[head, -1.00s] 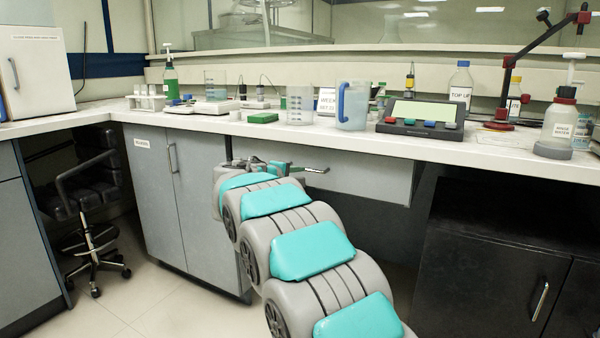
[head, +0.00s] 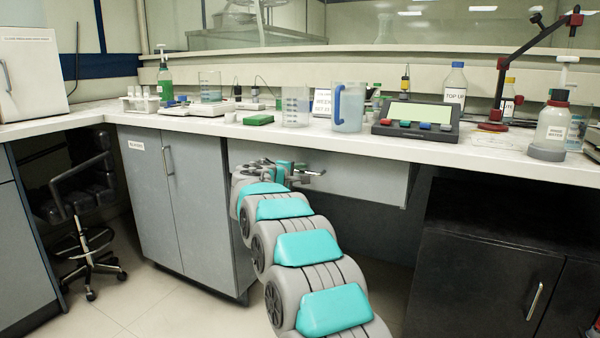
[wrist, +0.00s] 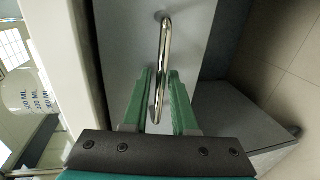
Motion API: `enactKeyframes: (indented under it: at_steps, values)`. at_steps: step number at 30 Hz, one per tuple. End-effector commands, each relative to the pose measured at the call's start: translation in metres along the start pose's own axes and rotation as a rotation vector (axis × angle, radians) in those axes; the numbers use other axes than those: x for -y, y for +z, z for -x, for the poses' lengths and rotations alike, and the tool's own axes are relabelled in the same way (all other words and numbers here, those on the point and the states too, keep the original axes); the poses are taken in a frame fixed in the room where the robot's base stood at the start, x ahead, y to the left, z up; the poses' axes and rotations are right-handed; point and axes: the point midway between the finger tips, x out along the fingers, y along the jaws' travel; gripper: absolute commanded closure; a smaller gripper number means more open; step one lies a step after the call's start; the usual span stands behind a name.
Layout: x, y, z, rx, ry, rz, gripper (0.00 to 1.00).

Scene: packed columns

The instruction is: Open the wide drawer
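The wide drawer (head: 360,182) is a grey front under the white bench top. It looks shut in the head view. Its front also fills the upper middle of the wrist view (wrist: 128,35). The drawer's handle (wrist: 165,48) is a shiny metal bar, running lengthwise between my fingers. My gripper (wrist: 158,100) is open, with one green finger on each side of the bar. Gaps show between the fingers and the bar. In the head view my gripper (head: 303,172) is at the drawer front, and my arm partly hides the drawer's left part.
A grey two-door cabinet (head: 185,205) stands left of the drawer, and a black cabinet (head: 490,270) stands at the right. Bottles, a blue-handled jug (head: 348,108) and instruments crowd the bench top (head: 400,146). A dark chair (head: 85,205) is at the left. Open knee space lies below the drawer.

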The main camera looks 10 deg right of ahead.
Motion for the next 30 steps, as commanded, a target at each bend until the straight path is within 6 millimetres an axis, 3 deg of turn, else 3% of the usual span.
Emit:
enactKeyframes:
  at_steps: [4,12,30]
  values:
    - [0.0003,-0.0002,0.0002,0.000,0.000,0.000,0.74]
    - [0.0005,-0.0002,0.0002,0.000,-0.001,0.000,1.00]
    - [0.0009,-0.0002,0.0002,0.000,-0.001,0.001,1.00]
